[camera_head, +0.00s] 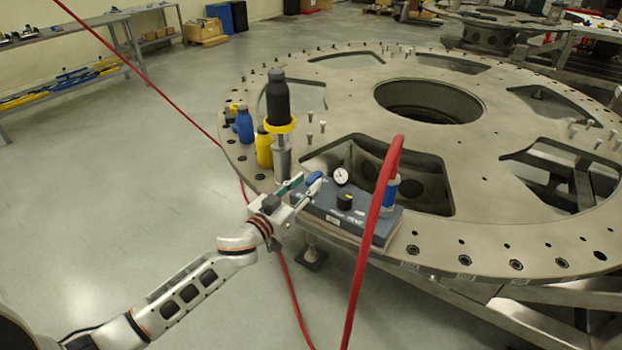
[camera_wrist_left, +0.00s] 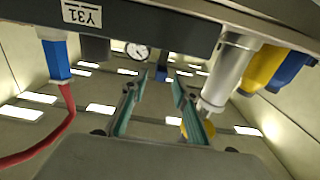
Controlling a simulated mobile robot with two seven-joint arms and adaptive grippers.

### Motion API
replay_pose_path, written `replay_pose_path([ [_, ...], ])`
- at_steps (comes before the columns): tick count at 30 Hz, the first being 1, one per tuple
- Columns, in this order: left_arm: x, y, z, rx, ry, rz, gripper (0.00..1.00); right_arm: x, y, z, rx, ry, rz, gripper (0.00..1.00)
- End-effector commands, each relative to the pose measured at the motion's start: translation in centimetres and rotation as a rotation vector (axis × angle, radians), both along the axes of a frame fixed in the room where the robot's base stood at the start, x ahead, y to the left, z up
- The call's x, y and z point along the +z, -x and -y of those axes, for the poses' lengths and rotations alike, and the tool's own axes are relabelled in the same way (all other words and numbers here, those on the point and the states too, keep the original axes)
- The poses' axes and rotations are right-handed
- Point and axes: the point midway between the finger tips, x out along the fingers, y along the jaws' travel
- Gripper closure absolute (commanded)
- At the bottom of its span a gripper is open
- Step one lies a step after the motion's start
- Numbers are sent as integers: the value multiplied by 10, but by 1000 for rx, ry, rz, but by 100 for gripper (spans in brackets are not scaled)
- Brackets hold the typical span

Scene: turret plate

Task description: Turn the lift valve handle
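The lift valve handle appears to be the small blue lever (camera_head: 314,178) at the left end of the dark valve box (camera_head: 352,208), on the near edge of the turret plate. My left gripper (camera_head: 301,187) is at that left end, its green-padded fingers close to the lever. In the left wrist view the fingers (camera_wrist_left: 154,86) are apart, with a small blue piece (camera_wrist_left: 162,73), likely the lever, showing between their tips. I cannot tell whether a finger touches it. My right gripper is in neither view.
A pressure gauge (camera_head: 341,176) and black knob (camera_head: 345,201) sit on the box. A red hose (camera_head: 370,245) arches up from a blue fitting (camera_head: 390,190). A dark-topped cylinder (camera_head: 278,98), yellow bottle (camera_head: 264,149) and blue bottle (camera_head: 244,126) stand just behind the gripper.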

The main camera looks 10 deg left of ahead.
Motion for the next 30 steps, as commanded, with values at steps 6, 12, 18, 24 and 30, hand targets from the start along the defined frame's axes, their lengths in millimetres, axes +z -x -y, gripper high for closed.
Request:
replay_pose_path([
  [6, 0, -22, 8, 1, -1, 0, 71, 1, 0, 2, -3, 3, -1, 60],
  [12, 0, -27, 10, 0, 0, 0, 71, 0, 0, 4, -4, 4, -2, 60],
  [18, 0, -27, 10, 0, 0, 0, 81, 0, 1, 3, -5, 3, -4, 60],
  [24, 0, -26, 10, 0, 0, 0, 100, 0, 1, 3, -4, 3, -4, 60],
  [30, 0, -27, 9, -13, -2, 1, 100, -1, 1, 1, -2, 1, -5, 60],
])
